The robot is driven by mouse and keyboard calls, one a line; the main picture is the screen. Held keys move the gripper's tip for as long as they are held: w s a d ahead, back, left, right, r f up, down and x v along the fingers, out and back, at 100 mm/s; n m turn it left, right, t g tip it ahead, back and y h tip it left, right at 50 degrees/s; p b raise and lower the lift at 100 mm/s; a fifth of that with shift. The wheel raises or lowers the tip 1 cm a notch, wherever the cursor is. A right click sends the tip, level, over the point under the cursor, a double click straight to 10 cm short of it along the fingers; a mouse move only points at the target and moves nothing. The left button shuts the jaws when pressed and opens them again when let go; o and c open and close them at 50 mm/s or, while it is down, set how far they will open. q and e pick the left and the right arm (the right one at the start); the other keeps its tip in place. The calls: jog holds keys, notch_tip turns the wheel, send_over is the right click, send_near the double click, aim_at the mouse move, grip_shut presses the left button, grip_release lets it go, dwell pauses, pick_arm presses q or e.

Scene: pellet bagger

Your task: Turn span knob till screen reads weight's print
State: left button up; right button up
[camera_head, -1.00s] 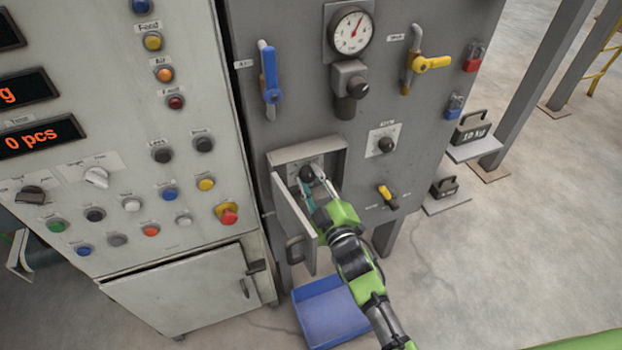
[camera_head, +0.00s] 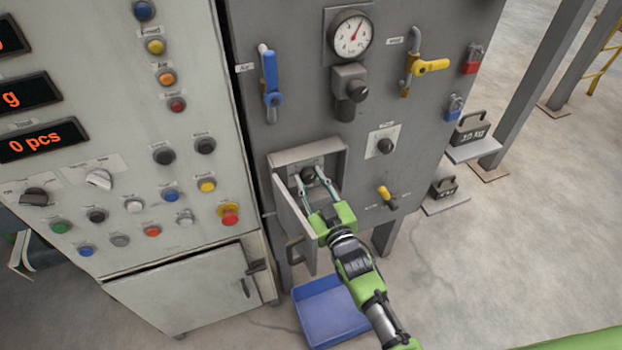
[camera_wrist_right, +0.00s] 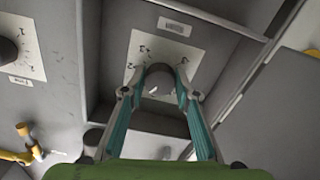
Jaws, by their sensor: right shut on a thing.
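A dark round knob (camera_head: 308,174) sits on a white dial plate inside an open box on the grey cabinet; I take it as the span knob. My right gripper (camera_head: 311,177) reaches into this box with its fingers closed on the knob. In the right wrist view the knob (camera_wrist_right: 158,80) is between the two fingertips, before a numbered plate (camera_wrist_right: 140,48). The screen (camera_head: 25,94) is cut off at the left edge; only an orange "g" shows, its number hidden. A dark weight (camera_head: 472,130) stands on a side shelf, its print too small to read surely. My left gripper is not in view.
The box's door (camera_head: 294,226) hangs open left of my right gripper. A smaller weight (camera_head: 444,187) sits on a lower shelf. Another knob (camera_head: 385,146) and a yellow lever (camera_head: 387,196) are close by. A blue bin (camera_head: 330,308) is below.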

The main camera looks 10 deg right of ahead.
jog(key=m, duration=0.3)
jog(key=shift+m, duration=2.2)
jog(key=o, duration=1.1)
jog(key=shift+s, duration=0.1)
jog(key=v, duration=1.2)
